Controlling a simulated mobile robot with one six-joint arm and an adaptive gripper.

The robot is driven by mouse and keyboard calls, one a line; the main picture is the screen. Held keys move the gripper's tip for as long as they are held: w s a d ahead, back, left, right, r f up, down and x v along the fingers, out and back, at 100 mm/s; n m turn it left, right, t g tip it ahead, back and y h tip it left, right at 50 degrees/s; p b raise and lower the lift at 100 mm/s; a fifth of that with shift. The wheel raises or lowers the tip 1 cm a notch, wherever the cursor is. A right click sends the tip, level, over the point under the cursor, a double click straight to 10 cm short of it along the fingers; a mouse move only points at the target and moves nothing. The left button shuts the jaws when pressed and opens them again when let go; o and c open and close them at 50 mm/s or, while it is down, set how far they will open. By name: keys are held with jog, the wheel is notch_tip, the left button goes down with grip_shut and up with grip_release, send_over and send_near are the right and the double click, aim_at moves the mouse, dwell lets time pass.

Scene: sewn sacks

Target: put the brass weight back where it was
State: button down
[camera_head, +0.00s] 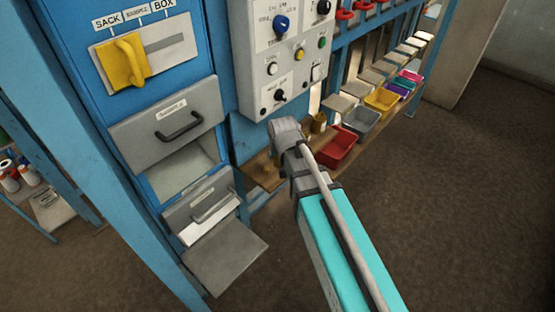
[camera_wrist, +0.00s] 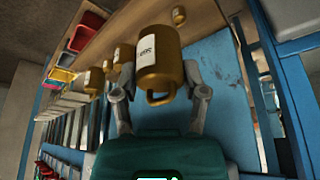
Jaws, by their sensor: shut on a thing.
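My gripper (camera_wrist: 160,100) has one finger on each side of a large brass weight (camera_wrist: 160,58) and is shut on it. The weight has a white label with dark print, hard to read, and a loop handle that points toward my wrist. In the head view my gripper (camera_head: 285,135) is over the wooden shelf (camera_head: 250,172), in front of the blue cabinet; the held weight is hidden there behind my wrist. Smaller brass weights (camera_wrist: 93,80) stand along the shelf in the wrist view, and another (camera_wrist: 178,16) is just beyond the held one.
A red bin (camera_head: 338,148) and a grey bin (camera_head: 362,124) sit to the right along the rack, with several more beyond. A grey control box (camera_head: 283,60) hangs above the shelf. An open drawer flap (camera_head: 225,258) juts out from the cabinet at lower left.

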jog(key=shift+w, duration=0.1)
jog(key=w+f+b, duration=0.2)
jog(key=w, duration=0.2)
jog(key=w+f+b, duration=0.3)
jog(key=w, duration=0.1)
jog(key=w+f+b, duration=0.3)
jog(key=w, duration=0.1)
jog(key=shift+w+f, duration=0.1)
jog(key=shift+f, duration=0.05)
jog(key=shift+w+f+b, duration=0.4)
jog(key=shift+b, duration=0.1)
jog(key=shift+w+f+b, duration=0.35)
jog(key=shift+f+b, duration=1.65)
jog(key=shift+b, duration=0.05)
jog(key=shift+f, duration=0.15)
